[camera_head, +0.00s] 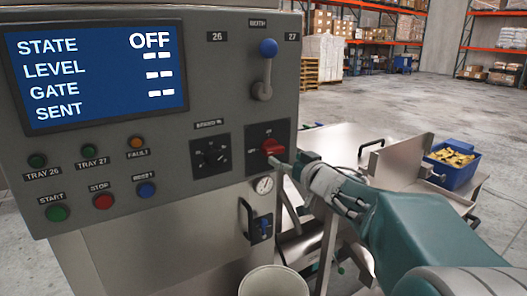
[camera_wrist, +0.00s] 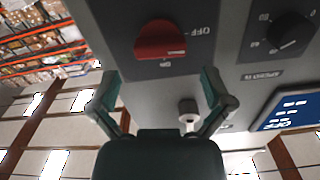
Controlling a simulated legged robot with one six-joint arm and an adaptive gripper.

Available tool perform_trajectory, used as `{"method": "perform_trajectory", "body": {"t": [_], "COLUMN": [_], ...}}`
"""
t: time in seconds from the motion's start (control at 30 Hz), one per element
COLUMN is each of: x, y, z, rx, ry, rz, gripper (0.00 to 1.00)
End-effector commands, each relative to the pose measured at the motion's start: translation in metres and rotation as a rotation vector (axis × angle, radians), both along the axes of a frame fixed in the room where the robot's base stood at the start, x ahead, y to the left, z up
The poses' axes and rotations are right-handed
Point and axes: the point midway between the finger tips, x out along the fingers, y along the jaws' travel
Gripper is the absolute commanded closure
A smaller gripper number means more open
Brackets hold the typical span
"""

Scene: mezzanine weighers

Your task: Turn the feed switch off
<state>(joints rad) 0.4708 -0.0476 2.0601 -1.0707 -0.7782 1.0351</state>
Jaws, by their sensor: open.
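The feed switch, a red rotary knob (camera_head: 271,147), sits on a dark plate at the right of the grey control panel. The panel display (camera_head: 97,73) reads STATE OFF. My gripper (camera_wrist: 160,76) is open and empty, its fingers apart just in front of the knob. In the head view my gripper (camera_head: 288,166) is close below right of the knob.
A black speed dial (camera_head: 210,156) is left of the switch, a blue-tipped lever (camera_head: 267,50) above. Buttons line the panel's lower left. A blue bin (camera_head: 455,172) stands right.

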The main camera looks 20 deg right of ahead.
Motion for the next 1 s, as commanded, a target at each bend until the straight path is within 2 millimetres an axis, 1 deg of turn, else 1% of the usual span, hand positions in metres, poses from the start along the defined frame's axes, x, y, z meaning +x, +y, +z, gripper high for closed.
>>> {"method": "perform_trajectory", "body": {"t": [0.03,0.1,0.2,0.3,0.43,0.67,0.77,0.8,0.83,1.0], "x": [0.011,0.023,0.038,0.048,0.053,0.054,0.054,0.054,0.054,0.054], "y": [0.003,0.005,0.008,0.01,0.011,0.011,0.01,0.011,0.01,0.01], "z": [-0.001,-0.001,-0.001,0.0,0.0,0.0,0.0,0.0,0.0,0.0], "rx": [0.0,0.0,0.0,-0.001,-0.002,-0.002,-0.002,-0.002,-0.002,-0.007], "ry": [0.002,0.001,0.001,0.0,0.0,0.0,0.0,0.0,0.0,-0.001], "rz": [0.003,0.003,0.002,0.001,0.0,0.0,0.0,0.0,0.0,0.0], "gripper": [0.0,0.0,0.0,0.0,0.0,0.0,0.4,0.58,0.65,0.64]}}
